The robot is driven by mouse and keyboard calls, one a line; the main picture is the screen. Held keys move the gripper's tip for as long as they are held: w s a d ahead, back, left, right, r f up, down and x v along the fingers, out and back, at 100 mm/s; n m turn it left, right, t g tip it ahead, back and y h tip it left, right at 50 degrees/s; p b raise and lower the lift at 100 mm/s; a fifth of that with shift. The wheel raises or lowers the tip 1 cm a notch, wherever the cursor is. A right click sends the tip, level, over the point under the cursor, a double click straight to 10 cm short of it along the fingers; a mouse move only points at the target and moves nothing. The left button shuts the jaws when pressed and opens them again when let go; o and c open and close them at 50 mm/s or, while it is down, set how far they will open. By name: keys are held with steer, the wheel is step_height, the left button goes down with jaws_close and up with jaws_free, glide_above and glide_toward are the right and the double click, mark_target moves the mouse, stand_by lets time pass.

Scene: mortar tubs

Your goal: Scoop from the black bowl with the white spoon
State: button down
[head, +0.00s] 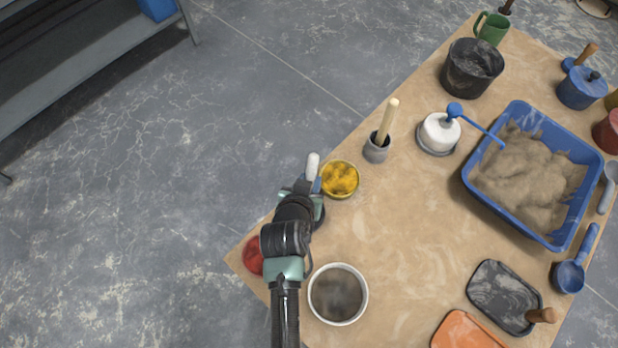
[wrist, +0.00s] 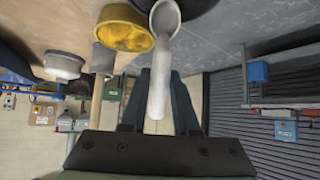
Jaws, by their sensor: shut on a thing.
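My gripper (head: 307,186) is near the table's left edge, shut on the white spoon (head: 312,165). In the head view only the pale handle end shows beyond the fingers. In the wrist view the spoon (wrist: 157,75) runs up between my fingers (wrist: 161,88), with its scoop at the top edge. A dark round thing, apparently the black bowl (head: 319,214), is mostly hidden under my gripper. Its dark surface (wrist: 200,6) shows behind the scoop in the wrist view. I cannot tell whether the scoop touches the bowl or holds anything.
A yellow-filled bowl (head: 340,179) stands close right of my gripper. A white-rimmed bowl (head: 366,296) with dark contents and a red thing (head: 253,256) are nearer. A grey cup (head: 376,150) holds an upright wooden handle. A blue sand tub (head: 477,204) stands right; the table's middle is clear.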

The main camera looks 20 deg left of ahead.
steer(key=shift+s+f+g+p, duration=0.15)
steer(key=shift+f+g+p, duration=0.3)
steer(key=shift+f+g, duration=0.4)
steer(key=shift+s+f+p, duration=0.1)
steer(key=shift+s+p, duration=0.15)
steer(key=shift+p, duration=0.15)
steer(key=shift+s+d+f+g+h+p, duration=0.15)
steer(key=shift+s+g+p, duration=0.25)
steer(key=shift+s+p, duration=0.2)
steer(key=shift+s+d+f+g+h+p, duration=0.1)
steer(key=shift+s+f+g+h+p, duration=0.05)
steer(key=shift+s+g+p, duration=0.3)
steer(key=g+p, duration=0.2)
steer(key=shift+w+a+g, duration=0.1)
steer(key=shift+w+g, duration=0.2)
steer(key=shift+w, duration=0.1)
steer(key=g, duration=0.1)
steer(key=w+g+b, duration=0.1)
steer(key=g, duration=0.1)
steer(key=shift+f+h+b, duration=0.3)
steer(key=shift+f+h, duration=0.1)
steer(key=shift+g, duration=0.6)
steer(key=shift+r+p, duration=1.8)
steer(key=shift+r, duration=0.5)
steer(key=shift+s, duration=0.1)
